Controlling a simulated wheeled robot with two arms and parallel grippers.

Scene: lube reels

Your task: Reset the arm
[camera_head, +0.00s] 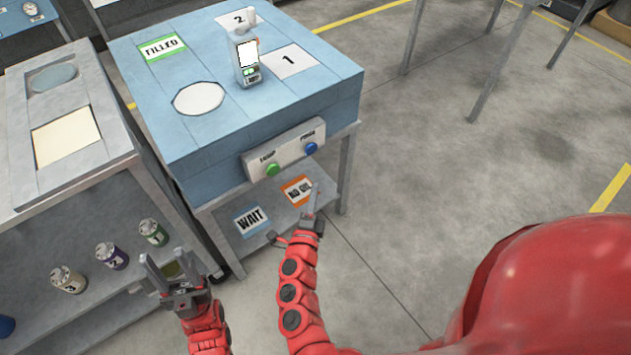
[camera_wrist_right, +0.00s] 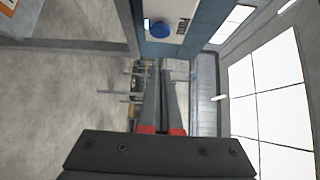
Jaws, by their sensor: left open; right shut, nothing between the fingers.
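My right arm reaches up from the bottom middle of the head view. Its gripper (camera_head: 313,203) is shut and empty, in front of the blue-topped table's lower shelf. In the right wrist view the two fingers of this gripper (camera_wrist_right: 162,95) lie close together with nothing between them. My left gripper (camera_head: 170,268) is open and empty at the lower left, in front of the grey shelf unit. Its two fingers stand apart and point up.
A blue-topped table (camera_head: 190,130) carries a small dispenser (camera_head: 247,62) and a panel with a green button (camera_head: 271,169) and a blue button (camera_head: 311,148). The blue button also shows in the right wrist view (camera_wrist_right: 161,30). Numbered jars (camera_head: 112,256) stand on the grey shelf.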

